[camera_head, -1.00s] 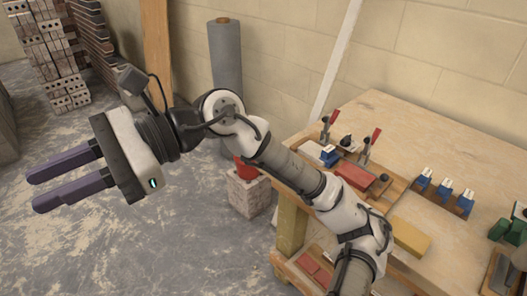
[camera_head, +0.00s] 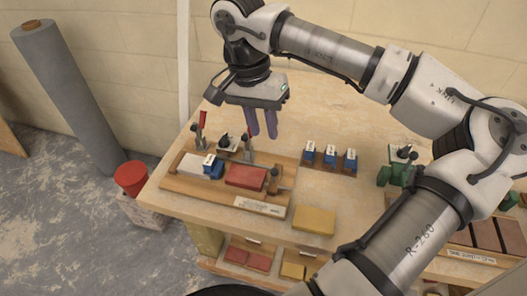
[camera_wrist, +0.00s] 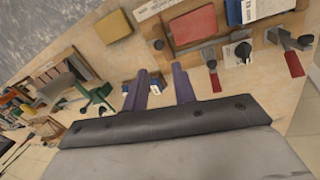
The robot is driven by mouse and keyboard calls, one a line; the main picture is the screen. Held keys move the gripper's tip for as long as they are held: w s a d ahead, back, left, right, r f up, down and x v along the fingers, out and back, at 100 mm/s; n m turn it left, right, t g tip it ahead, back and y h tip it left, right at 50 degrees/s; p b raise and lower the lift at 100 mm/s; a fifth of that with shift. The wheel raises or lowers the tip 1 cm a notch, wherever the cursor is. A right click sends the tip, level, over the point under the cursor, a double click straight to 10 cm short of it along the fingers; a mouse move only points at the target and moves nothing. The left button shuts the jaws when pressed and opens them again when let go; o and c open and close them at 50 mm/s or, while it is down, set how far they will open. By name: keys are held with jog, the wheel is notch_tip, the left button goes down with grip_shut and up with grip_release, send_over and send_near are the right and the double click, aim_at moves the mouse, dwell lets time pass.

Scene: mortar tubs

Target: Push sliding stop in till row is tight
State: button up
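A narrow gap shows between the blue piece and the red block. The sliding stop (camera_head: 274,181), a small wooden piece with a dark knob, stands at the right end of the row, close to the red block. The wrist view also shows the red block (camera_wrist: 194,26). My gripper (camera_head: 263,135) hangs fingers down above the bench, behind the row. Its purple fingers are apart and empty.
Toggle clamps with red handles (camera_head: 203,120) stand behind the row. Several blue pieces (camera_head: 330,154) stand to the right of it. A yellow block (camera_head: 314,220) lies at the front, green parts (camera_head: 393,174) at the right.

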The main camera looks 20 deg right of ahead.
aim_at(274, 170)
jog(key=f+p, duration=0.1)
jog(key=f, duration=0.3)
jog(key=s+d+f+p, duration=0.1)
jog(key=f, duration=0.4)
jog(key=s+d+f+p, duration=0.1)
jog(key=f, duration=0.3)
jog(key=shift+f, duration=0.25)
